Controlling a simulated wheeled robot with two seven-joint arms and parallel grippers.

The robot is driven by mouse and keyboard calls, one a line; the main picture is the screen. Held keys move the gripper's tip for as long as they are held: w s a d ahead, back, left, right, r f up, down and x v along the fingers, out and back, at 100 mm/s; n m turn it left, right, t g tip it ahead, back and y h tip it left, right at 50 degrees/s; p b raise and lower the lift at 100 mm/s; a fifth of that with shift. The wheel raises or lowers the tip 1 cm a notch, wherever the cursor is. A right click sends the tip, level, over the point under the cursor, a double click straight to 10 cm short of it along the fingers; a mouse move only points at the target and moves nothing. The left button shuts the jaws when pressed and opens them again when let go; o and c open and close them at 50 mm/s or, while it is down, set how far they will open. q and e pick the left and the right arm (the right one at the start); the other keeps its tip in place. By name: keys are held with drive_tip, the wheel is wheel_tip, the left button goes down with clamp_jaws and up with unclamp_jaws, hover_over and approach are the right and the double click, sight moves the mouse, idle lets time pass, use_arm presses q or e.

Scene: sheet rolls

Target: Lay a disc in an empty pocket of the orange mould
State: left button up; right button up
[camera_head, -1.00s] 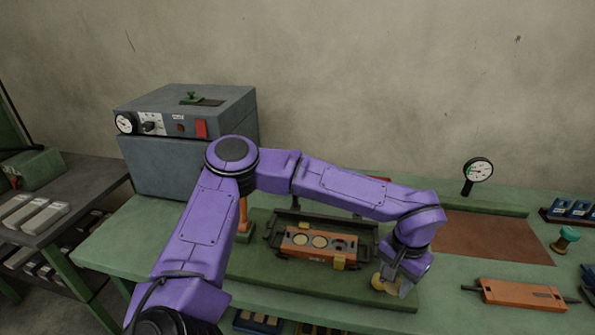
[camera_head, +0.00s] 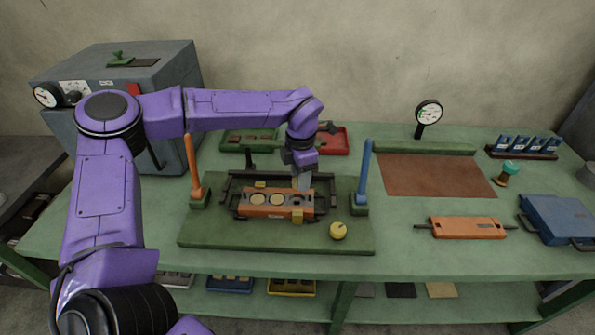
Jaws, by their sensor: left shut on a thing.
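The orange mould (camera_head: 246,211) sits in a dark frame on a green base plate (camera_head: 215,236). Its left and middle pockets hold pale discs, the left disc (camera_head: 257,199) and the middle disc (camera_head: 277,199). The right pocket (camera_head: 296,199) looks dark and is partly covered by my gripper. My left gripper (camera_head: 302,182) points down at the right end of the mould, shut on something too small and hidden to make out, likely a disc. A yellow round piece (camera_head: 338,231) stands on the plate's front right. My right gripper is out of view.
An orange post (camera_head: 193,170) and a blue post (camera_head: 364,175) flank the mould. A red tray (camera_head: 333,141) lies behind my gripper. An orange plate with handles (camera_head: 467,228) and a blue case (camera_head: 558,219) lie right. A dial gauge (camera_head: 428,113) stands behind a brown mat (camera_head: 435,174).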

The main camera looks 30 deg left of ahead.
use_arm(q)
drive_tip(key=n, duration=0.1)
drive_tip(key=a+n, duration=0.1)
drive_tip(key=n, duration=0.1)
drive_tip(key=shift+r, duration=0.15)
drive_tip(key=shift+a, duration=0.1)
drive_tip(key=b, duration=0.5)
hover_over(297, 194)
drive_tip(key=s+d, duration=0.1)
drive_tip(key=s, duration=0.1)
wheel_tip(297, 194, down, 6)
drive_tip(key=shift+w+d+r, duration=0.1)
drive_tip(key=shift+d, duration=0.05)
drive_tip(key=shift+f+b, duration=0.7)
drive_tip(key=shift+f, duration=0.35)
drive_tip(key=shift+f, duration=0.1)
drive_tip(key=o, duration=1.1)
drive_tip(key=shift+s, duration=0.2)
wheel_tip(297, 194, up, 11)
drive_tip(key=shift+w+b, duration=0.15)
drive_tip(key=shift+b, duration=0.15)
